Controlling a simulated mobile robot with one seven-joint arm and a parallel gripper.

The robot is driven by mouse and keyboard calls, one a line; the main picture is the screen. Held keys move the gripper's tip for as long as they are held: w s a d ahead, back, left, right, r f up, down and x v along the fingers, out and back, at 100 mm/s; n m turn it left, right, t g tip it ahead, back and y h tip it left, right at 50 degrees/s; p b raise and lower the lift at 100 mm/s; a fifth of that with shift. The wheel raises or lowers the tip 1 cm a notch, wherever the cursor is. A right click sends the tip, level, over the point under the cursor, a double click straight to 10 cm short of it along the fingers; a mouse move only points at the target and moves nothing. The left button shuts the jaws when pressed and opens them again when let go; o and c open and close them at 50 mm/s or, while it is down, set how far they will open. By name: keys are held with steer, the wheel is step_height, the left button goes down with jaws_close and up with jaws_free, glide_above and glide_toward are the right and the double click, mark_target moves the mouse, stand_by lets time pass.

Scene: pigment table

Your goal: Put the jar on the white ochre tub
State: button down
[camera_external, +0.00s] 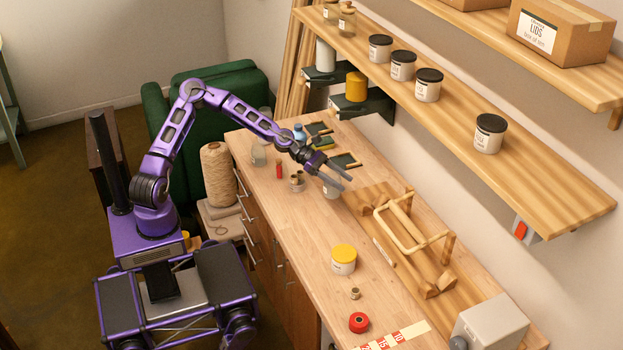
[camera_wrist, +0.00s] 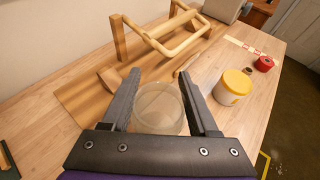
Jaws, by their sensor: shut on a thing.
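A clear, see-through jar (camera_wrist: 158,110) is between the two dark fingers of my gripper (camera_wrist: 160,76) in the wrist view. My gripper (camera_external: 346,184) is shut on it. In the external view the jar (camera_external: 331,193) shows partly below the fingers, over the workbench; I cannot tell whether it touches the bench. The white tub with an ochre-yellow lid (camera_wrist: 235,84) stands upright to the right of my gripper in the wrist view. In the external view this tub (camera_external: 344,261) stands on the bench, nearer the camera than my gripper, with its lid clear.
A wooden frame with rails (camera_external: 405,225) lies on a board beside the tub. A small brown piece (camera_external: 355,293) and a red roll (camera_external: 359,322) are on the bench past the tub. Small bottles and pots stand behind my gripper. A shelf (camera_external: 545,180) with dark-lidded jars hangs above.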

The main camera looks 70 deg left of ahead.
steer(key=s+d+r+m+g+h+b, duration=0.1)
steer(key=d+m+g, duration=0.1)
steer(key=d, duration=0.5)
steer(key=s+d+r+m+g+h+b, duration=0.1)
steer(key=s+d+r+m+g, duration=0.1)
steer(key=d, duration=0.5)
step_height(320, 180, up, 4)
steer(key=m+g+b, duration=0.2)
steer(key=g, duration=0.1)
glide_above(349, 258)
steer(key=shift+h, duration=0.3)
steer(key=f+b, duration=0.1)
steer(key=f, duration=0.8)
steer(key=shift+d+f+b, duration=0.2)
steer(key=shift+f+b, duration=0.2)
steer(key=shift+f, duration=0.2)
steer(key=shift+c, duration=0.8)
jaws_free()
steer(key=shift+r, duration=0.15)
steer(key=shift+a+r, duration=0.1)
steer(key=shift+a, duration=0.15)
steer(key=p+v, duration=0.1)
steer(key=v, duration=1)
steer(key=shift+s+a, duration=0.15)
steer(key=shift+a, duration=0.1)
